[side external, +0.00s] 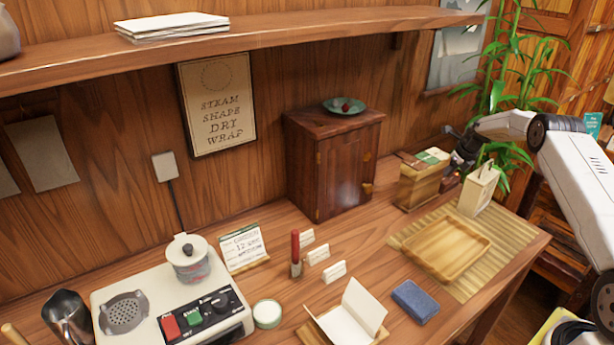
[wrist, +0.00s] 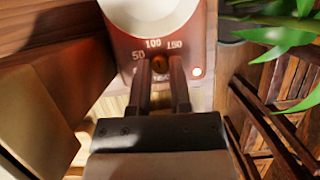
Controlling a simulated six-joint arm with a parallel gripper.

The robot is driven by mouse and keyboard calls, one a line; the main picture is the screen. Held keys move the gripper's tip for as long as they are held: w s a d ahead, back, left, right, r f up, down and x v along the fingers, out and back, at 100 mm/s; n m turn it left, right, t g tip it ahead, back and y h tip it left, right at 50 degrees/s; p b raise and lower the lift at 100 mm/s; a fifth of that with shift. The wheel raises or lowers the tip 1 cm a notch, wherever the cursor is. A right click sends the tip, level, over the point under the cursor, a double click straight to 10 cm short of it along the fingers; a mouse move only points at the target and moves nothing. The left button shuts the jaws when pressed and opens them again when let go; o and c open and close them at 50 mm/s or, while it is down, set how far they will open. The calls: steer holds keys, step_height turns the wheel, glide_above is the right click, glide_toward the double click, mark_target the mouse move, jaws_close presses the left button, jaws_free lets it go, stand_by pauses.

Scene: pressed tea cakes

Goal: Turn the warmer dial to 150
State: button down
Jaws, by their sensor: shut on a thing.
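The warmer's front panel (wrist: 198,45) fills the top middle of the wrist view, with the marks 50, 100 and 150 in an arc. Its small brown dial (wrist: 160,65) sits below the 100 mark. My gripper (wrist: 161,68) is shut on the dial, with one dark finger on each side. Where the dial points is hidden or too small to read. In the side view my gripper (side external: 458,166) is at the far right of the table, between a wooden box and a pale bag; the warmer is mostly hidden there.
The wooden box (side external: 418,188) and pale bag (side external: 478,190) stand close beside my gripper. A wooden tray (side external: 448,245) lies in front on a bamboo mat (side external: 470,285). A plant (side external: 510,85) is behind, its leaves (wrist: 275,37) near the warmer. A cabinet (side external: 330,165) stands left.

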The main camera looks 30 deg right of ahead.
steer(key=shift+a+m+h, duration=0.1)
steer(key=shift+m+h, duration=0.3)
steer(key=shift+m, duration=0.5)
steer(key=c, duration=0.5)
jaws_free()
steer(key=shift+c, duration=0.2)
steer(key=shift+r, duration=0.1)
steer(key=v, duration=0.7)
steer(key=shift+r, duration=0.3)
steer(key=shift+s, duration=0.1)
